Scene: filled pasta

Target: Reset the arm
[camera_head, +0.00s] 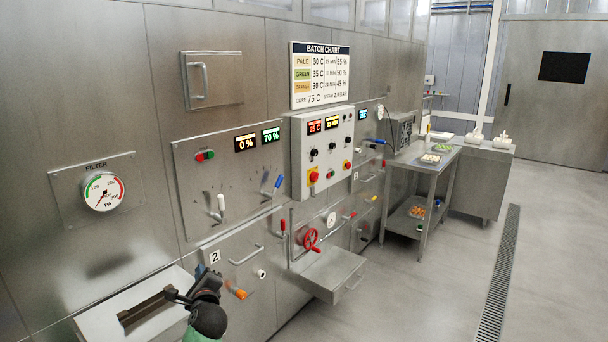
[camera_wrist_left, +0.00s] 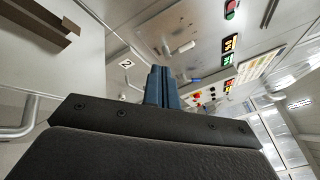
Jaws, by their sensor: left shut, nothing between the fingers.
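My left gripper (camera_head: 208,284) is low in the head view, in front of the steel wall panel and beside a pale box-like ledge. In the left wrist view its two blue-grey fingers (camera_wrist_left: 161,86) are together and hold nothing. The rest of my left arm is mostly below the frame. My right gripper is in neither view.
The pale ledge (camera_head: 108,322) carries a dark brown bar (camera_head: 146,306), close left of my gripper. A control box (camera_head: 322,150), red handwheel (camera_head: 311,239) and steel shelf (camera_head: 328,270) stand out from the wall. Open floor (camera_head: 430,285) lies to the right.

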